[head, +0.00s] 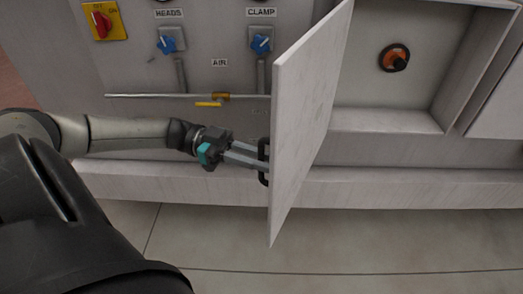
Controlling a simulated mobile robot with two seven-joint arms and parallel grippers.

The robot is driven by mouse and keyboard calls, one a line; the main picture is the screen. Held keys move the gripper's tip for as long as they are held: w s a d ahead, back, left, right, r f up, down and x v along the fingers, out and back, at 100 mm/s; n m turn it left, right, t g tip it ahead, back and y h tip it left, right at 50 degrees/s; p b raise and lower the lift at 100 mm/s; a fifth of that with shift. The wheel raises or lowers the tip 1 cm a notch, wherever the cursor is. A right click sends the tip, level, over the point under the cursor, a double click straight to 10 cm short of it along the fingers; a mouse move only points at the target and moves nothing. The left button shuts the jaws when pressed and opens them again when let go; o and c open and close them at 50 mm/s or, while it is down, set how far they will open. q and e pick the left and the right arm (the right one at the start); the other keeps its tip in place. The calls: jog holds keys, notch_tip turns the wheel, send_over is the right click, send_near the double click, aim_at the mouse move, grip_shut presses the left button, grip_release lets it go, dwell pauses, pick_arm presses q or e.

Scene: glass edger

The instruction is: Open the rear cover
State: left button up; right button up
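The rear cover (306,115) is a flat light-grey door. It stands swung out from the machine, seen at a steep angle, and the recess (390,60) to its right is uncovered. A black bar handle (264,161) is on the cover's left-facing side. My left gripper (258,160) reaches in from the left, with its fingers at the handle. The fingertips are partly hidden by the handle, so I cannot see whether they are closed on it. My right gripper is not in view.
Left of the cover are blue valves (168,43) labelled HEADS and CLAMP, a thin pipe with a yellow lever (209,104) and a red switch (102,22). The tiled floor (380,250) in front is clear.

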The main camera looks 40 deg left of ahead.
pick_arm(q)
jog(key=o, duration=0.3)
jog(key=shift+o, duration=0.2)
jog(key=b+v, duration=0.4)
jog(key=v, duration=1.1)
jog(key=shift+s, duration=0.1)
